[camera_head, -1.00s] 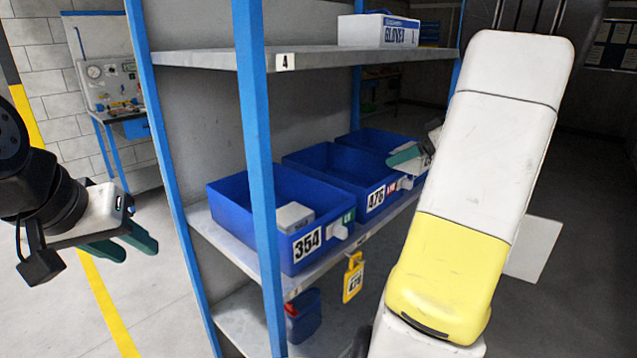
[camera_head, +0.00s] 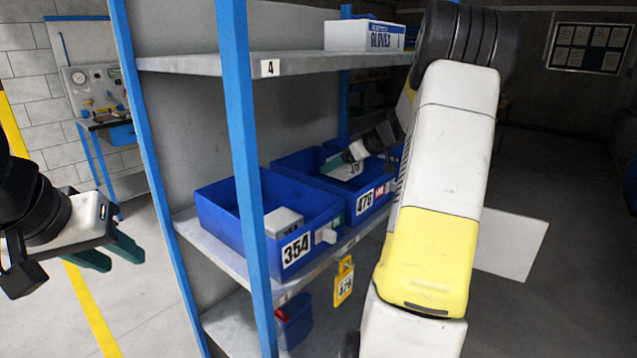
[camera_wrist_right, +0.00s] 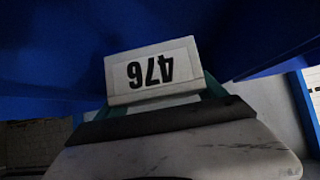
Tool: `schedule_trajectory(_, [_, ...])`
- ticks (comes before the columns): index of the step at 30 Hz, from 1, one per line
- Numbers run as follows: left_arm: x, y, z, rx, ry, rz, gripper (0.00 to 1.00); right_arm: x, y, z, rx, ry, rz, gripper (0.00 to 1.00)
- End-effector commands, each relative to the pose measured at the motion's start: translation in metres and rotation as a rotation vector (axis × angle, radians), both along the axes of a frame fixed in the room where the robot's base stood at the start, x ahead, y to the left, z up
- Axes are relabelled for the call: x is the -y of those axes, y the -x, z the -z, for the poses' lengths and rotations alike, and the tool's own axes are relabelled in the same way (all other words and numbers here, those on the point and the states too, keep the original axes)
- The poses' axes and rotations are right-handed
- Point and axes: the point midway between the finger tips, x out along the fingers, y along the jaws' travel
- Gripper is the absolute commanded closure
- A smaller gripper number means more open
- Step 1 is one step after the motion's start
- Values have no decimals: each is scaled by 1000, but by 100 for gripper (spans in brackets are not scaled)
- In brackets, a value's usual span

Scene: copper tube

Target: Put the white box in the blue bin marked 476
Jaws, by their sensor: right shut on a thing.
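The white box (camera_head: 347,171), with 476 on its label, is in my right gripper (camera_head: 352,158), over the opening of the blue bin marked 476 (camera_head: 364,203). In the right wrist view the box (camera_wrist_right: 152,72) sits between the teal fingers (camera_wrist_right: 160,98), its label upside down, with blue bin walls (camera_wrist_right: 45,65) around it. I cannot tell whether the box touches the bin. My left gripper (camera_head: 112,256) is empty and open at the left, away from the shelf.
A blue bin marked 354 (camera_head: 225,205) holds another white box (camera_head: 284,221). Another blue bin stands beyond 476, mostly hidden. The upper shelf (camera_head: 200,65) carries a gloves box (camera_head: 362,37). A blue post (camera_head: 240,130) stands in front. A yellow tag (camera_head: 344,282) hangs below the bins.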

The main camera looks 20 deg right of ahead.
Motion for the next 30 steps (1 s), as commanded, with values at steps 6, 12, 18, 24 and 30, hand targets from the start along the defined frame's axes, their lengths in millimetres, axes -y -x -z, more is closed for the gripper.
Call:
schedule_trajectory(6, [0, 0, 0, 0, 0, 0, 64, 1, 0, 20, 1, 0, 1, 76])
schedule_trajectory(12, [0, 0, 0, 0, 0, 0, 64, 1, 0, 50, -2, -3, 2, 76])
schedule_trajectory(18, [0, 0, 0, 0, 0, 0, 64, 1, 0, 62, 2, 2, 0, 76])
schedule_trajectory(24, [0, 0, 0, 0, 0, 0, 64, 1, 0, 62, 2, 2, 0, 76])
schedule_trajectory(30, [0, 0, 0, 0, 0, 0, 64, 1, 0, 65, 1, 1, 2, 11])
